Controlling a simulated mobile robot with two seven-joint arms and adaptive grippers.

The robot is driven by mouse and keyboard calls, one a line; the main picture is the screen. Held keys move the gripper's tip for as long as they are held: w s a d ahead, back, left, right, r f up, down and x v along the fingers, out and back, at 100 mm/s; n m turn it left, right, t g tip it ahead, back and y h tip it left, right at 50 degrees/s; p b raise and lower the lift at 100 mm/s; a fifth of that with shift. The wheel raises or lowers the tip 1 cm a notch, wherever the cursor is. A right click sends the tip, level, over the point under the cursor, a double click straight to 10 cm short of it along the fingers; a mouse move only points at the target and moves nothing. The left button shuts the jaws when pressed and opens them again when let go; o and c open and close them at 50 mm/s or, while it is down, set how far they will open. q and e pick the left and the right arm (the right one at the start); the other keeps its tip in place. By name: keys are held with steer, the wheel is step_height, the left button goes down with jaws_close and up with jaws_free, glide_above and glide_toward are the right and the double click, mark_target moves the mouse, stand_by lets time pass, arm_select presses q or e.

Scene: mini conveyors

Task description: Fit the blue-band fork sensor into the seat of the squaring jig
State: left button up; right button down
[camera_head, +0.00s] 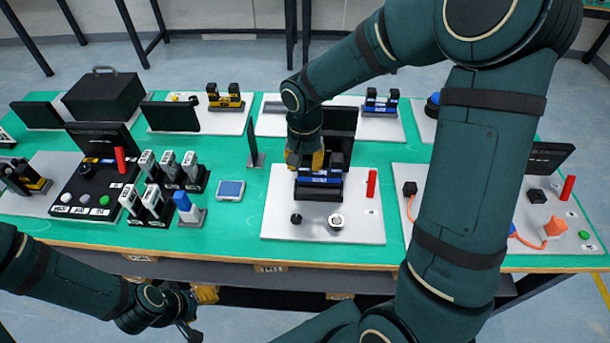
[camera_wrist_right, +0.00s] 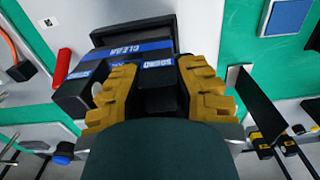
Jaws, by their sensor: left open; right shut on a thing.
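My right gripper (camera_head: 305,160) is shut on the blue-band fork sensor (camera_head: 337,160), a black two-pronged block with a blue band. In the right wrist view the yellow fingers (camera_wrist_right: 155,90) close on both sides of the sensor (camera_wrist_right: 75,95). The seat is hidden, so I cannot tell how deep the sensor sits. My left gripper (camera_head: 192,312) is open and empty, low in front of the table.
A dark upright panel (camera_head: 341,121) stands behind the jig. A red bar (camera_head: 372,183), a black knob (camera_head: 296,219) and a round silver button (camera_head: 336,222) are on its plate. Other fork sensors (camera_head: 381,101) stand at the back. Grey-topped blocks (camera_head: 168,165) stand left.

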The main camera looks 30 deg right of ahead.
mark_target(304, 174)
step_height(304, 174, down, 4)
steer(key=shift+r+b, duration=0.15)
steer(key=shift+b, duration=0.3)
steer(key=shift+w+f, duration=0.1)
steer(key=shift+f, duration=0.15)
steer(key=shift+f, duration=0.1)
steer(key=c, duration=0.9)
jaws_free()
steer(key=shift+o, duration=0.2)
